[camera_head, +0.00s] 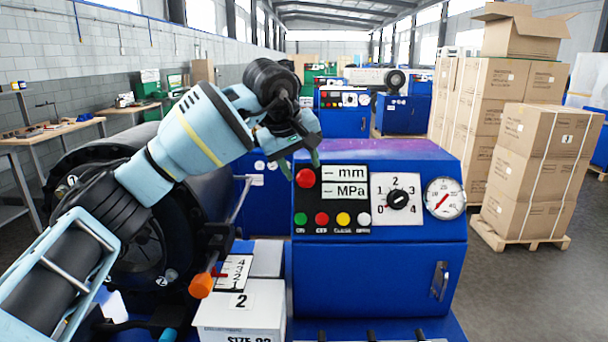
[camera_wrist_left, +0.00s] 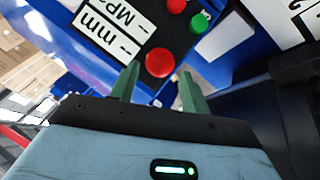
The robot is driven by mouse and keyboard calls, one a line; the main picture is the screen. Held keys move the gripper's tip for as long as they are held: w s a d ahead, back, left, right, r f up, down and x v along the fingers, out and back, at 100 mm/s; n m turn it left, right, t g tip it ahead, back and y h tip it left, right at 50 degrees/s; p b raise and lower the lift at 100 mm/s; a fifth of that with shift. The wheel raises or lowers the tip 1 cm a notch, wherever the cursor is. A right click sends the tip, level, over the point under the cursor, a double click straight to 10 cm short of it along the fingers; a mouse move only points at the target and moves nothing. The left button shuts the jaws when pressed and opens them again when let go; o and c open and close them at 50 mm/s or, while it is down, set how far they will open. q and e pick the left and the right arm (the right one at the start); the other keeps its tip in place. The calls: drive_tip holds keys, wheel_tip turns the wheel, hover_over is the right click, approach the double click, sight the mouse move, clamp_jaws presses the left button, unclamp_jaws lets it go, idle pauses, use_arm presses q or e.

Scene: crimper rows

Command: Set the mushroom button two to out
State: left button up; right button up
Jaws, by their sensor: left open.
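A large red mushroom button (camera_head: 306,178) sits at the upper left of the blue machine's control panel (camera_head: 400,232). In the left wrist view the red button (camera_wrist_left: 160,62) shows between the two open fingers (camera_wrist_left: 160,72), with nothing held. I cannot tell whether the fingers touch the button or whether it is in or out. My right gripper is not in view.
Below the button are small green, red, yellow and white buttons (camera_head: 343,219). Beside it are a display (camera_head: 345,183), a rotary knob (camera_head: 397,199) and a gauge (camera_head: 445,198). An orange-tipped lever (camera_head: 201,285) stands left. Boxes (camera_head: 538,165) are stacked on a pallet at right.

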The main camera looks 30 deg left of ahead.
sight(305, 176)
use_arm(q)
drive_tip(key=shift+x, duration=1.9)
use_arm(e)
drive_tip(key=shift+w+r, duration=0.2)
use_arm(q)
drive_tip(key=shift+c, duration=0.5)
